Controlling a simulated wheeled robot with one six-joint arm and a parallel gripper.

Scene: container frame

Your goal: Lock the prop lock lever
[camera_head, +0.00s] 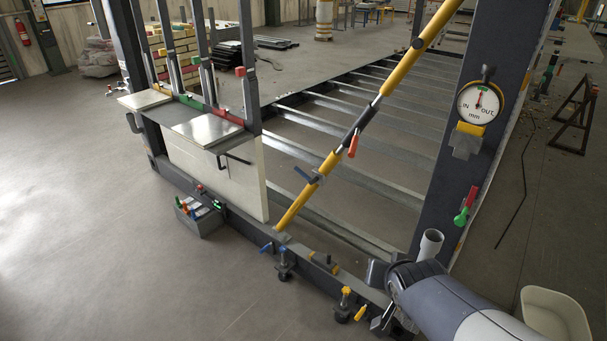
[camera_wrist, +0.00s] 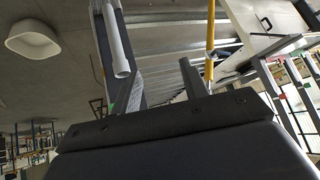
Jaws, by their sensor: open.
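A yellow diagonal prop (camera_head: 405,68) runs from the lower frame beam up to the right in the head view. Midway it has a dark sleeve with a red lever (camera_head: 352,144) hanging beside it. Lower down, a blue handle (camera_head: 306,177) crosses the prop. I cannot tell for sure which of these is the lock lever. Part of the yellow prop (camera_wrist: 210,45) shows upright in the wrist view; no lever is clear there. My gripper (camera_head: 378,297) is at the lower right, low near the frame's corner, away from the prop. Its fingers (camera_wrist: 162,86) are apart, with nothing between them.
A dark post with a dial gauge (camera_head: 480,102) and a green-and-red lever (camera_head: 466,205) stands right. A white tube (camera_head: 431,243) is close by my gripper. Small clamps (camera_head: 284,262) line the front beam. A white tub (camera_head: 553,314) is at lower right.

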